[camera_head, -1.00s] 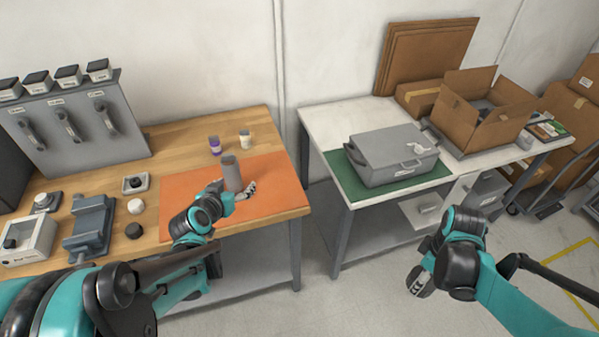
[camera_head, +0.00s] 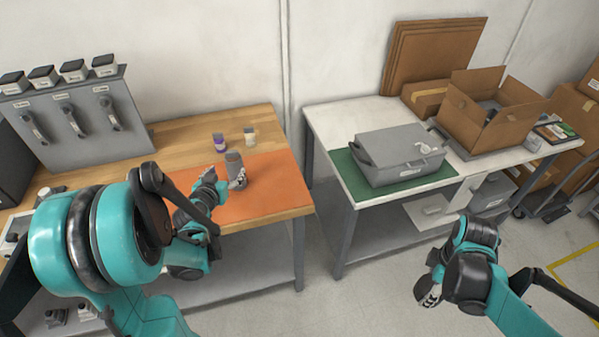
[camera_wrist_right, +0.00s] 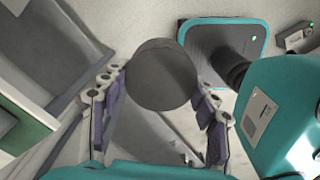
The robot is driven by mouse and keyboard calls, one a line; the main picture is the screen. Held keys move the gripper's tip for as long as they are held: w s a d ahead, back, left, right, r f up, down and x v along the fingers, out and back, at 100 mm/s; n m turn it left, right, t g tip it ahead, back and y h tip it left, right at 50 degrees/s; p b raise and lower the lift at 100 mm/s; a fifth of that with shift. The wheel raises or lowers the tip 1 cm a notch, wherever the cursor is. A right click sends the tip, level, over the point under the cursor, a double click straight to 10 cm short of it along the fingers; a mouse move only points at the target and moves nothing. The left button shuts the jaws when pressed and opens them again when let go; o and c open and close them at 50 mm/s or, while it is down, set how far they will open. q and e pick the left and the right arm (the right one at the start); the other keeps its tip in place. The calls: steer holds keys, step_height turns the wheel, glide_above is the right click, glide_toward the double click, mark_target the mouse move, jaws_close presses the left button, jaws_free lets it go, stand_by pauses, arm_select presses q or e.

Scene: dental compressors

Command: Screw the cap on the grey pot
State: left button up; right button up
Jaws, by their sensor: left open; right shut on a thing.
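The grey pot (camera_head: 234,166) stands upright on the orange mat (camera_head: 272,190) on the wooden bench. My left gripper (camera_head: 226,184) is open at the pot, with one finger on its left and one at its front right. I cannot tell whether they touch it. My right gripper (camera_head: 428,292) is low over the floor in front of the white table, far from the pot. In the right wrist view it is shut on a round dark grey piece, seemingly the cap (camera_wrist_right: 162,75), whose flat face shows. The head view does not show this piece clearly.
A purple-labelled bottle (camera_head: 219,143) and a pale jar (camera_head: 250,137) stand behind the pot. A grey case (camera_head: 398,155) lies on the green mat (camera_head: 352,172) on the white table (camera_head: 333,122). An open cardboard box (camera_head: 487,118) stands beside it. A floor gap separates the tables.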

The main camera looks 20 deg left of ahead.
mark_target(231, 168)
arm_select(q)
steer(key=shift+x, duration=1)
arm_select(e)
steer(key=shift+f, duration=0.3)
arm_select(q)
steer(key=shift+w+f+b, duration=0.25)
steer(key=shift+w+b, duration=0.15)
steer(key=shift+w, duration=0.05)
arm_select(e)
steer(key=shift+f, duration=0.25)
arm_select(q)
steer(key=b+x, duration=0.1)
steer(key=x, duration=0.3)
steer(key=shift+w+f, duration=0.1)
steer(key=shift+w, duration=0.05)
arm_select(e)
steer(key=shift+f, duration=0.75)
arm_select(q)
jaws_close()
